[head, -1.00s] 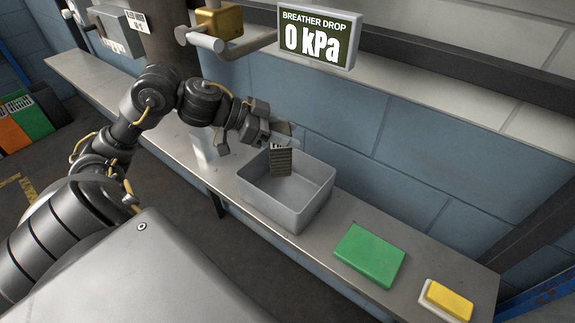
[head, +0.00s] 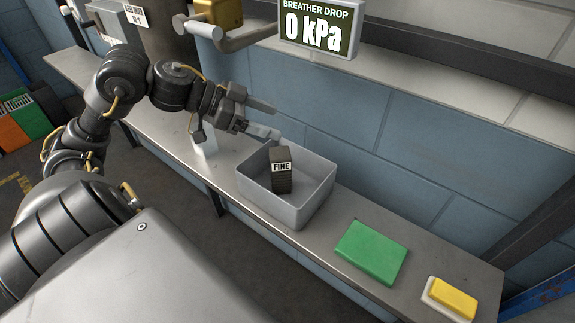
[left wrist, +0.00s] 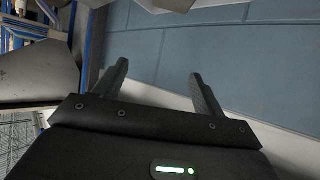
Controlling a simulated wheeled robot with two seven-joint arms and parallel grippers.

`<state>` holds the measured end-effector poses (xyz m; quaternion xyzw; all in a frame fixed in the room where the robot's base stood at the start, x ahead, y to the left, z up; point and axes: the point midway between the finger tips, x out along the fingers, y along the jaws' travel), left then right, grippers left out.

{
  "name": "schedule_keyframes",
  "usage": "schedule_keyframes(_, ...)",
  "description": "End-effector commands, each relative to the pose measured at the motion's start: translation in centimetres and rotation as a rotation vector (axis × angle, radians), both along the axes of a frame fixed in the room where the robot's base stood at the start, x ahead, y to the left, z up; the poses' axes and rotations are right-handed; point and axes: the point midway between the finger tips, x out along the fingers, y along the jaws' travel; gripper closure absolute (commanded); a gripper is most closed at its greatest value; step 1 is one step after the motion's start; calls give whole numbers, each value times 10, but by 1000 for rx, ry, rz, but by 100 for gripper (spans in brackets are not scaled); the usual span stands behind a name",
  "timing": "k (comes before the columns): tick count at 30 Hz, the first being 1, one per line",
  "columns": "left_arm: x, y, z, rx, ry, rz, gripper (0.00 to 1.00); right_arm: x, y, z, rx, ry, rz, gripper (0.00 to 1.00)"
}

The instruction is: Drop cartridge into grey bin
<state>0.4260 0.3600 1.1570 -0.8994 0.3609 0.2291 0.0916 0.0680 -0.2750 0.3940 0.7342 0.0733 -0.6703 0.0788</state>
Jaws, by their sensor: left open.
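A dark cartridge (head: 281,181) with a white label reading FINE stands in the grey bin (head: 307,207), near its left side. It looks roughly upright; its lower end is inside the bin. My left gripper (head: 268,121) is open and empty, above and behind the bin's back left corner, apart from the cartridge. In the left wrist view the two fingers (left wrist: 160,82) are spread with nothing between them. My right gripper is not in view.
The bin stands on a narrow metal bench (head: 335,222) along a blue block wall. A green block (head: 371,253) and a yellow block on a white base (head: 452,298) lie to its right. A display (head: 318,27) above reads BREATHER DROP 0 kPa.

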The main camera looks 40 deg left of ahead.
Motion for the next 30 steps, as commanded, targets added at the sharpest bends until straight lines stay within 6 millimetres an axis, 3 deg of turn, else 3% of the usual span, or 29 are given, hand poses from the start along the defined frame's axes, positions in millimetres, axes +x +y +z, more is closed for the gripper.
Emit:
schedule_keyframes(12,-33,32,24,2,0,0,29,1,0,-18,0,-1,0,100)
schedule_keyframes(30,-38,36,29,1,1,0,29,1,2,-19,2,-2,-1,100)
